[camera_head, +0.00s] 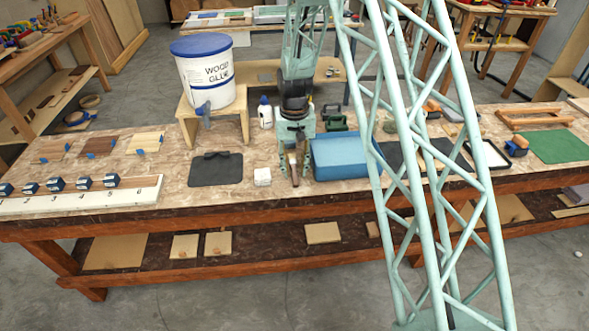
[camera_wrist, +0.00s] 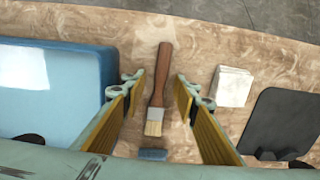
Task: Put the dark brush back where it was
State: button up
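A brush (camera_wrist: 165,70) with a dark brown wooden handle, a light metal ferrule and pale bristles lies on the worktop in the wrist view. Its handle points to the table's front edge. In the head view the brush (camera_head: 294,172) shows just below my gripper. My gripper (camera_wrist: 158,88) is open, with one finger on each side of the brush and gaps to both; nothing is held. In the head view my gripper (camera_head: 295,149) points down over the worktop. I cannot tell its exact height above the brush.
A blue box-like object (camera_head: 341,157) stands close to the right of the brush in the head view. A white cloth stack (camera_head: 262,177) and a dark mat (camera_head: 216,170) lie to its left. A small blue-grey block (camera_wrist: 153,154) lies by the bristles. A glue bucket (camera_head: 205,75) stands on a wooden stand (camera_head: 188,122).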

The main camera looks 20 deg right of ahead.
aim_at(294, 172)
notch_tip(294, 172, up, 14)
jog(key=p, duration=0.2)
jog(key=shift+a+f, duration=0.2)
dwell(0.6)
jog(key=shift+s+r, duration=0.1)
jog(key=shift+r, duration=0.05)
dwell(0.6)
